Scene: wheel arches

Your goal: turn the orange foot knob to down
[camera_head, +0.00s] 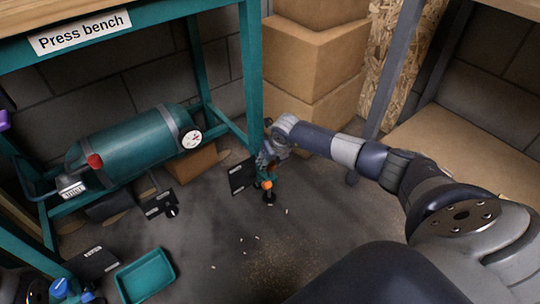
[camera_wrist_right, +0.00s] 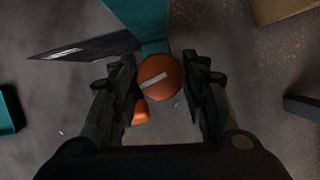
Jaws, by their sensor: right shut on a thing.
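The orange foot knob (camera_wrist_right: 160,77) is a round cap with a pale bar mark on its top, seen from above in the right wrist view. The bar runs nearly sideways, tilted slightly up to the right. In the head view a small orange part (camera_head: 268,185) shows low at the foot of the teal bench leg (camera_head: 250,75). My right gripper (camera_wrist_right: 160,88) is shut on the knob, one finger on each side. In the head view my right gripper (camera_head: 268,160) is small and partly merges with the foot.
A black plate (camera_head: 242,176) stands beside the foot. A teal tank (camera_head: 135,145) with a gauge lies under the bench. A teal tray (camera_head: 146,275) and a blue knob (camera_head: 59,288) are at lower left. Cardboard boxes (camera_head: 310,55) are stacked behind. Small pale bits lie on the open floor.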

